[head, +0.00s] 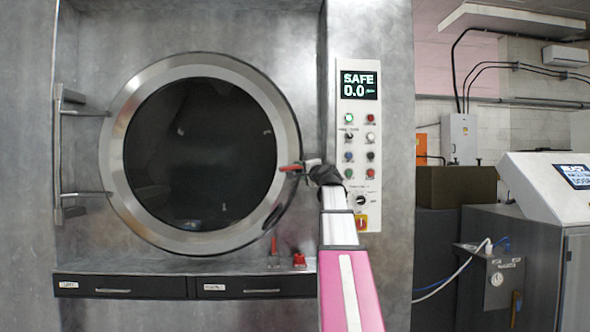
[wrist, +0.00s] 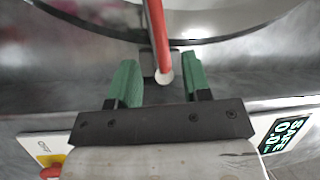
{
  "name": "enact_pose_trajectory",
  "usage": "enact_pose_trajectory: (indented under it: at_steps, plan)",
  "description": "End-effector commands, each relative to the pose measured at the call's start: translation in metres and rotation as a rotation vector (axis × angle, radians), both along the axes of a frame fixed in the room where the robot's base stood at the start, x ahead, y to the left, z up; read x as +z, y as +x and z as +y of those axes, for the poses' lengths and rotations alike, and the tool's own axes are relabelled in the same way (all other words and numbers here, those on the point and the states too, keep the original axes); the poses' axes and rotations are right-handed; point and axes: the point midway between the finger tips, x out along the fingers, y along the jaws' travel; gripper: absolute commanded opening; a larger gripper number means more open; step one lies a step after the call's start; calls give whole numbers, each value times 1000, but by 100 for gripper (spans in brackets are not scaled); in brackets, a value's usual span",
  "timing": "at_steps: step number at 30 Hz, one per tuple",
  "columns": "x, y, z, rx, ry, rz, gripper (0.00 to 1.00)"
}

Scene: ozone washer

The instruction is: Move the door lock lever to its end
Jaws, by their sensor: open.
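The door lock lever (head: 290,168) is a red handle at the right rim of the round washer door (head: 117,150). In the wrist view the lever (wrist: 158,32) is a red rod with a pale round end, coming from the top between my green fingers. My gripper (head: 310,165) is at the lever in the head view. In the wrist view my gripper (wrist: 160,78) is open, with one finger on each side of the lever's end. Gaps show on both sides, so no firm hold is visible. The lever's pivot is hidden.
A control panel (head: 359,130) with a SAFE 0.0 display, buttons and a knob is right of the door. A ledge below holds a red-handled item (head: 273,247) and a small red object (head: 299,260). A vertical bar handle (head: 58,155) is at left.

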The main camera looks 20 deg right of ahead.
Motion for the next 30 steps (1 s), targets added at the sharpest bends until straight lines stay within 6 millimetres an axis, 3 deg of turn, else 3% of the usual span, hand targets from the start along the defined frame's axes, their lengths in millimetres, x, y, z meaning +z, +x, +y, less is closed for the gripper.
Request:
enact_pose_trajectory:
  at_steps: [13,25,26,29,30]
  plan:
    - [9,77,7,0,-1,1,44]
    - [10,86,10,0,-2,1,44]
    - [10,86,10,0,-2,1,38]
    - [10,86,10,0,-2,1,5]
    - [10,86,10,0,-2,1,0]
